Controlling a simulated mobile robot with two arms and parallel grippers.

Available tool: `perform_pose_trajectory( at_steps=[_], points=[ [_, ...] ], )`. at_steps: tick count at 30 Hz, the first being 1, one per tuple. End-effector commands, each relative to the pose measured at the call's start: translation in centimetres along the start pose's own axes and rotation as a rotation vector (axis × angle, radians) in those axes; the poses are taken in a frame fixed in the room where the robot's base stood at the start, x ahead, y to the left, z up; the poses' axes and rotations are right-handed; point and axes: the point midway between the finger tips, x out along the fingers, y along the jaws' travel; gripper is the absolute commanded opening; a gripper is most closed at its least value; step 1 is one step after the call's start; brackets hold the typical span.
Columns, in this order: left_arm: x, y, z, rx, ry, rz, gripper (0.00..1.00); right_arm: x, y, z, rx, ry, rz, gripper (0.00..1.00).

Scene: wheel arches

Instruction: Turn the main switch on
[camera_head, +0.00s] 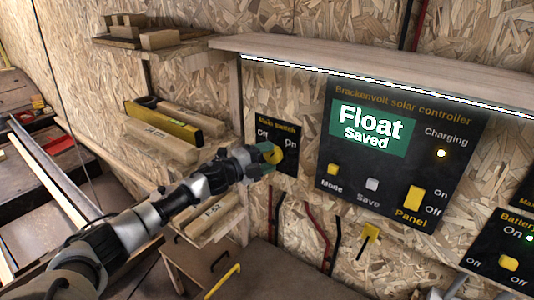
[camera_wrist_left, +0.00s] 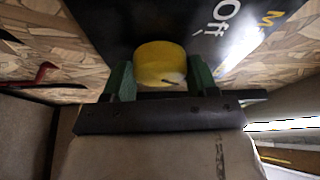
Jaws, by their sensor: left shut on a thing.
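The main switch is a yellow rotary knob (camera_head: 277,155) on a small black panel (camera_head: 289,132) labelled "Main switch", with "Off" at its left and a second, partly readable label at its right. My left gripper (camera_head: 268,157) reaches in from the left and is shut on the knob. In the left wrist view the knob (camera_wrist_left: 158,60) sits between the two green fingertips (camera_wrist_left: 160,80), with a small dark mark on its lower edge. Which label the knob points to I cannot tell. My right gripper is not in view.
The solar controller panel (camera_head: 387,91) is to the right, its screen (camera_head: 371,128) reading "Float Saved" and its charging light lit. A battery panel (camera_head: 500,240) is at the lower right. A wooden shelf (camera_head: 390,72) overhangs above. Side shelves hold a yellow level (camera_head: 165,122) and wood blocks.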

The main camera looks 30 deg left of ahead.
Motion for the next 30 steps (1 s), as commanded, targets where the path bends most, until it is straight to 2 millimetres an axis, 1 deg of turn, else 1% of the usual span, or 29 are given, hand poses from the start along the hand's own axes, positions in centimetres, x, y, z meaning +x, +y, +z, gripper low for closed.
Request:
perform_pose_trajectory(
  at_steps=[1,9,25,26,30],
  points=[
    [-0.01,-0.12,-0.02,0.023,0.000,0.013,0.34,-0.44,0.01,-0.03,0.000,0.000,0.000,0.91],
    [0.01,-0.01,-0.07,0.107,0.001,0.047,0.34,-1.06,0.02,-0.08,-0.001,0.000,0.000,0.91],
    [0.00,0.11,-0.07,0.131,0.001,0.056,0.34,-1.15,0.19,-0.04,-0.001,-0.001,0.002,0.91],
    [0.00,0.11,-0.07,0.131,0.002,0.056,0.61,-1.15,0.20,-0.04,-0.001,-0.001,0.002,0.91],
    [0.01,0.06,-0.06,0.129,0.001,0.055,0.82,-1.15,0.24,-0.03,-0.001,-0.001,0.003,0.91]
  ],
)
